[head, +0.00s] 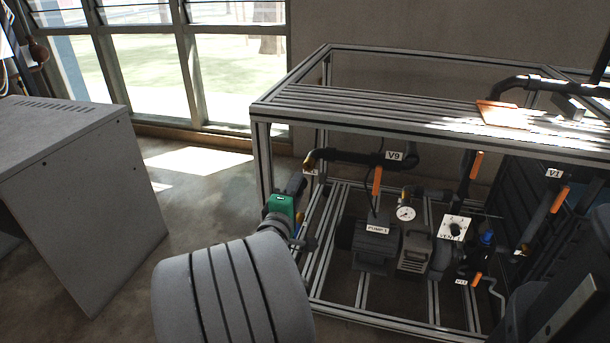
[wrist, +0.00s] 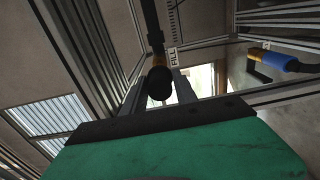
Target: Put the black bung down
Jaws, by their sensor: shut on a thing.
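My gripper (head: 298,188) is at the left front post of the frame rack, beyond its green body. In the wrist view my gripper (wrist: 160,91) has its two dark fingers closed on the black bung (wrist: 160,85), a short round dark plug. The bung is small and hard to pick out from the dark fingers in the head view. In the wrist view a dark pipe with a brass-coloured end (wrist: 157,44) lines up just behind the bung; I cannot tell whether they touch.
The metal frame rack (head: 350,122) has a slatted top with an orange-brown plate (head: 498,113) on it. Inside are a pump (head: 375,245), a gauge (head: 405,213) and pipes with orange handles. A grey cabinet (head: 85,190) stands left. Open floor (head: 195,195) lies between them.

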